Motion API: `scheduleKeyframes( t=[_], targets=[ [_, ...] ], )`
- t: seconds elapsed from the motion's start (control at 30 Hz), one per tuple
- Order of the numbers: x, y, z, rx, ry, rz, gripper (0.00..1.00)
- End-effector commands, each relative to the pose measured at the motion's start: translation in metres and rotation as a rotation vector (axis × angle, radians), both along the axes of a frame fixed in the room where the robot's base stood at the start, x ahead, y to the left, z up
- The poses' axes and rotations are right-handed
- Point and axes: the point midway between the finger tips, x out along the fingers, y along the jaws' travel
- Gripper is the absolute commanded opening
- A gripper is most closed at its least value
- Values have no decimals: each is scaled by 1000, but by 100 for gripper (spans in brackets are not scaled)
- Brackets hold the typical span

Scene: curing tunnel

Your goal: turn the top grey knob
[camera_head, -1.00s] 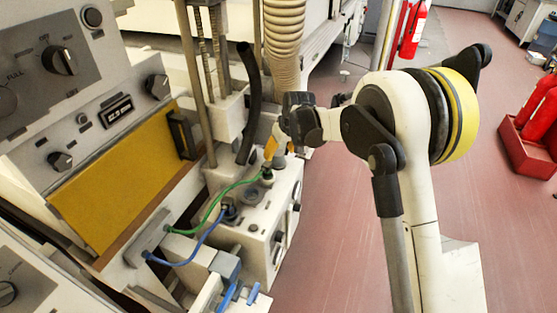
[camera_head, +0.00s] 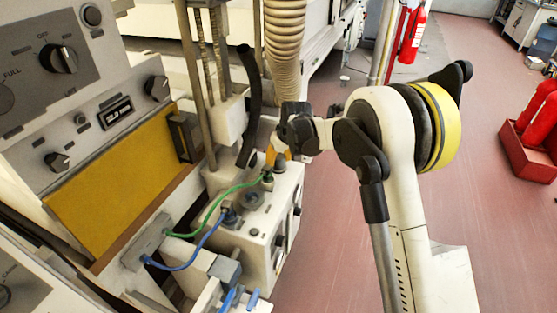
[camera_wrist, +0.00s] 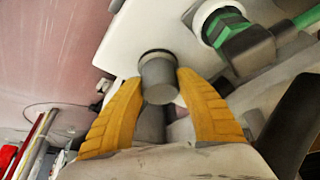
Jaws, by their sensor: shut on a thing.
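A grey cylindrical knob (camera_wrist: 157,83) stands out from the white face of a box in the wrist view. The two yellow fingers of my gripper (camera_wrist: 157,78) are shut on it, one on each side. In the head view my gripper (camera_head: 277,152) reaches the far end of the top of the white control box (camera_head: 262,232). The grey knob shows there only as a small part (camera_head: 281,166) below the fingers. I cannot tell how far the knob is turned.
A green cable (camera_head: 214,202) plugs into the box top close to the gripper, with a blue cable (camera_head: 196,254) nearer. A black hose (camera_head: 251,100) and a ribbed beige duct (camera_head: 284,50) rise behind. Red floor (camera_head: 335,230) is open on the right.

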Motion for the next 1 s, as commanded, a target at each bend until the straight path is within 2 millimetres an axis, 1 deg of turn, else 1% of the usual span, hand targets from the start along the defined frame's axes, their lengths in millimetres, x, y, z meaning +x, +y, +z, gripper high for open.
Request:
scheduleKeyframes(
  t=[0.17, 0.37, 1.0],
  targets=[
    [0, 1, 0, 0, 0, -31, 10],
    [-1, 1, 0, -1, 0, -134, 10],
    [0, 1, 0, -2, 0, -719, 10]
  ],
)
